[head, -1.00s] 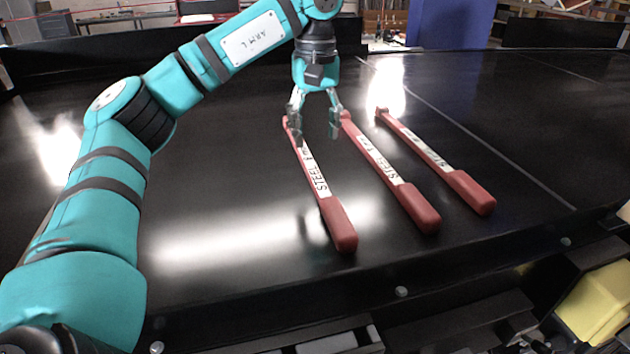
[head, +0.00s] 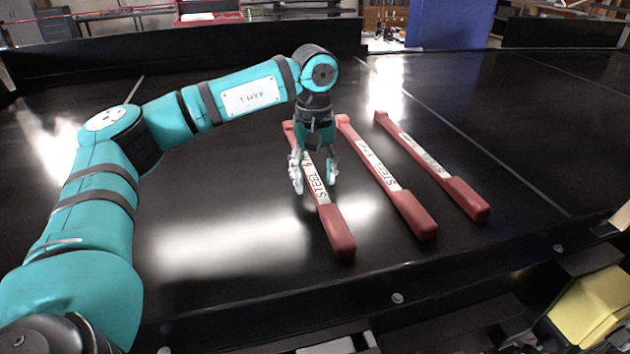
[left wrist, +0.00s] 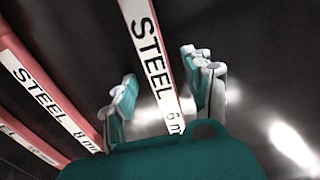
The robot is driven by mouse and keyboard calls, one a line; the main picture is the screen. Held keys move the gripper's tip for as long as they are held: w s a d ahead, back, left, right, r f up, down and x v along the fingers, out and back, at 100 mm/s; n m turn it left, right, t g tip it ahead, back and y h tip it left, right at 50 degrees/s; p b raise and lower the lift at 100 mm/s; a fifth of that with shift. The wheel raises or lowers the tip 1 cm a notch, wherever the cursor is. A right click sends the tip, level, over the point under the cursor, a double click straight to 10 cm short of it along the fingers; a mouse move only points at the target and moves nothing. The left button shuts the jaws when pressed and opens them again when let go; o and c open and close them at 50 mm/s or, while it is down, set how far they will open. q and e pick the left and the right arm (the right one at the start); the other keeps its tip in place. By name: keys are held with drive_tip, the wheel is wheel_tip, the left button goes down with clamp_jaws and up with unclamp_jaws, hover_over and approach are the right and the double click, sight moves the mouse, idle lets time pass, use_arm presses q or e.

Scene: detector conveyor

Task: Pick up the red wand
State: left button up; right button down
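Three red wands with white "STEEL" labels lie side by side on the black conveyor. The left wand (head: 338,230) is under my left gripper (head: 314,183), which is open with one finger on each side of its label. The middle wand (head: 412,212) and the right wand (head: 465,197) lie to the right, apart from the gripper. In the left wrist view, the labelled shaft of the left wand (left wrist: 150,50) runs between the open fingers (left wrist: 160,95). The middle wand (left wrist: 45,95) lies to its left there. My right gripper is not in view.
The black conveyor (head: 220,215) is bare to the left of the wands. A dark rail with bolts runs along its near edge. A yellow object (head: 592,305) is at the lower right, beyond that edge. A blue panel (head: 450,25) stands behind.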

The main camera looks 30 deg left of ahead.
use_arm(q)
clamp_jaws()
drive_tip(key=shift+r, duration=0.1)
